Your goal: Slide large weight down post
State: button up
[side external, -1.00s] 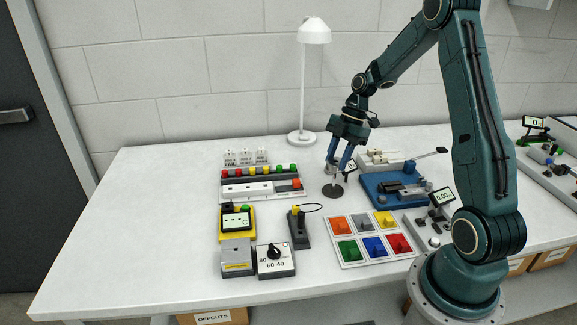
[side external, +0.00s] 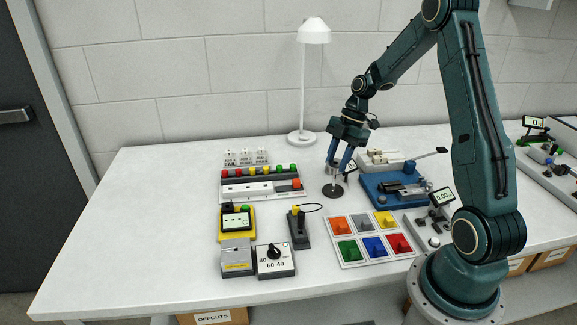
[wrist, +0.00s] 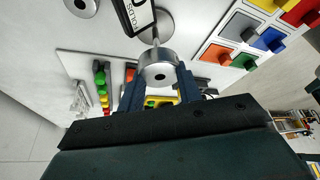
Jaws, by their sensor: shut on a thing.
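The large weight is a silver-grey metal cylinder with a hole in its middle, seen in the wrist view (wrist: 158,76). My gripper (side external: 338,168) is shut on it, with one blue finger on each side; in the wrist view the fingertips (wrist: 158,82) flank it. The thin post (wrist: 155,40) shows at the weight's hole, and the weight appears to be around it. In the side view the fingers partly hide the weight, and a small gap to the base seems to remain.
A blue fixture (side external: 392,190) stands close to the right. A tray of coloured blocks (side external: 366,238) lies in front. A row of coloured buttons (side external: 262,173) is at left, and a white lamp (side external: 302,137) stands behind. Bare table lies at far left.

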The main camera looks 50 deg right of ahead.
aim_at(334, 188)
jog(key=shift+f, duration=3.5)
dwell(1.0)
jog(key=o, duration=1.2)
jog(key=shift+r, duration=0.15)
jog(key=v, duration=1.3)
jog(key=shift+r, duration=0.25)
jog(key=shift+d, duration=0.1)
